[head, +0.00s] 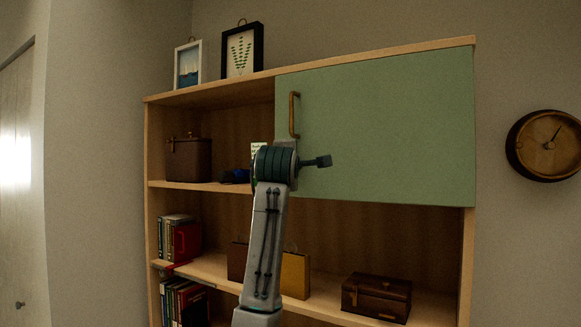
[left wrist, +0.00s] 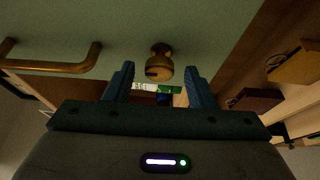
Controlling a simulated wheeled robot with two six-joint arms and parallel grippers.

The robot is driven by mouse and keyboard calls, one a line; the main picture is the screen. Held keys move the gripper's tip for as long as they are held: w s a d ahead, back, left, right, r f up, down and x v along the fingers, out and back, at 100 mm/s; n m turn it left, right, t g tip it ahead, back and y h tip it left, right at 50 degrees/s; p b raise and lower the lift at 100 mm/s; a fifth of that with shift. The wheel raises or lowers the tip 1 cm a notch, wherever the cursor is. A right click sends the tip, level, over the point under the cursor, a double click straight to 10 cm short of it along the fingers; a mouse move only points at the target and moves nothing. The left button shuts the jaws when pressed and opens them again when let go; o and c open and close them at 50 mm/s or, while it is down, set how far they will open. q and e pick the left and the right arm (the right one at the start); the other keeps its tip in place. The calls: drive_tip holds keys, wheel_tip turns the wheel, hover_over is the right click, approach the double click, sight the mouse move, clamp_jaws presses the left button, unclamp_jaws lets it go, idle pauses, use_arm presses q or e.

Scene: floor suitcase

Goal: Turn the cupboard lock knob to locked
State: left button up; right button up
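The green cupboard door (head: 390,130) appears closed, with a brass handle (head: 294,114) near its left edge. The handle also shows at the left of the left wrist view (left wrist: 50,66). The brass lock knob (left wrist: 159,68) stands out from the door in the left wrist view, with a dark mark across its face. My left gripper (left wrist: 160,68) is open, its two blue fingers on either side of the knob's line, with gaps on both sides and nothing held. In the head view my arm covers the knob's area. My right gripper is not in view.
The open shelves hold a brown box (head: 188,160), several books (head: 180,240), a yellow bag (head: 295,275) and a brown case (head: 376,297). Two picture frames (head: 242,50) stand on top. A round clock (head: 545,146) hangs on the right wall.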

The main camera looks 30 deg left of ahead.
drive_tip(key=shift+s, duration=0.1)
use_arm(q)
drive_tip(key=b+v, duration=0.4)
drive_tip(key=v, duration=0.6)
drive_tip(key=shift+s, duration=0.35)
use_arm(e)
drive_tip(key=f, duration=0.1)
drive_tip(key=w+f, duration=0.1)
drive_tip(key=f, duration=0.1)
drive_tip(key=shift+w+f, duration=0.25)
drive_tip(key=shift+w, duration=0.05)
use_arm(q)
drive_tip(key=shift+d+r, duration=0.1)
drive_tip(key=shift+d, duration=0.05)
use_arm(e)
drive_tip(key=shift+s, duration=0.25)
